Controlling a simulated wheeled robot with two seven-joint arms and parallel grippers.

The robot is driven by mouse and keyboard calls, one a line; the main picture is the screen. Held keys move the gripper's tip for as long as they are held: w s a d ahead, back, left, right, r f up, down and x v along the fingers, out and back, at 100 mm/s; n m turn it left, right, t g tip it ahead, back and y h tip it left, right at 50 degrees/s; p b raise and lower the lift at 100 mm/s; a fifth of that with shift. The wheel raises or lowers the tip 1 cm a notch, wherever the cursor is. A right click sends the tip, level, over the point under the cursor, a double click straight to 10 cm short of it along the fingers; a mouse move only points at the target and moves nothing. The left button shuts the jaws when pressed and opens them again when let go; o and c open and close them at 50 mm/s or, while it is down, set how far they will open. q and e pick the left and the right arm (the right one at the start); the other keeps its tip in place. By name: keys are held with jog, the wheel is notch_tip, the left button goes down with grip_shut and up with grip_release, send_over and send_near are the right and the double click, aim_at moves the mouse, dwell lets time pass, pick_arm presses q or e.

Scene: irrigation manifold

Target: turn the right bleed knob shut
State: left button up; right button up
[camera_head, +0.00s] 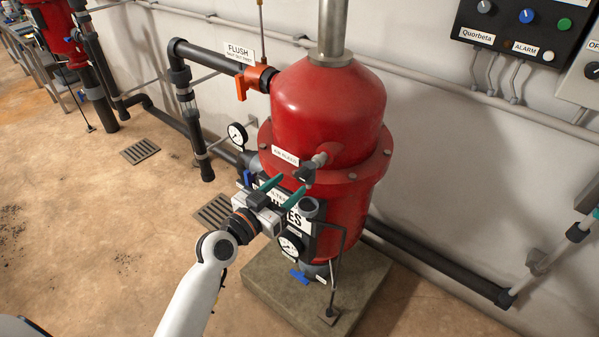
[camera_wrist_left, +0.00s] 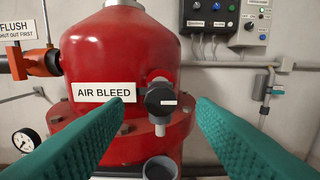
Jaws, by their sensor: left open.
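The bleed knob (camera_head: 305,174) is black and sits on a short metal fitting on the front of the red tank (camera_head: 330,105), beside the AIR BLEED label (camera_head: 285,156). In the left wrist view the knob (camera_wrist_left: 158,98) faces me, with a white mark pointing right and a pale spout below it. My left gripper (camera_head: 282,190) is open and empty, its teal fingers pointing at the knob. In the left wrist view the fingertips stand to the left and right of the knob, seemingly short of it. My right gripper is not in view.
A dark open cup (camera_head: 309,207) stands below the spout. An orange flush valve (camera_head: 256,80) and black pipes are at the left. Gauges (camera_head: 290,246) and a blue-handled valve (camera_head: 299,277) sit low on the tank. A control panel (camera_head: 525,25) hangs on the wall.

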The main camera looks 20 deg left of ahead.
aim_at(299, 177)
pick_arm(q)
jog(key=shift+p+x, duration=0.4)
jog(key=shift+x, duration=1.85)
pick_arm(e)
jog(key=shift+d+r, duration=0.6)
pick_arm(q)
jog(key=c, duration=1)
jog(key=shift+o, duration=0.2)
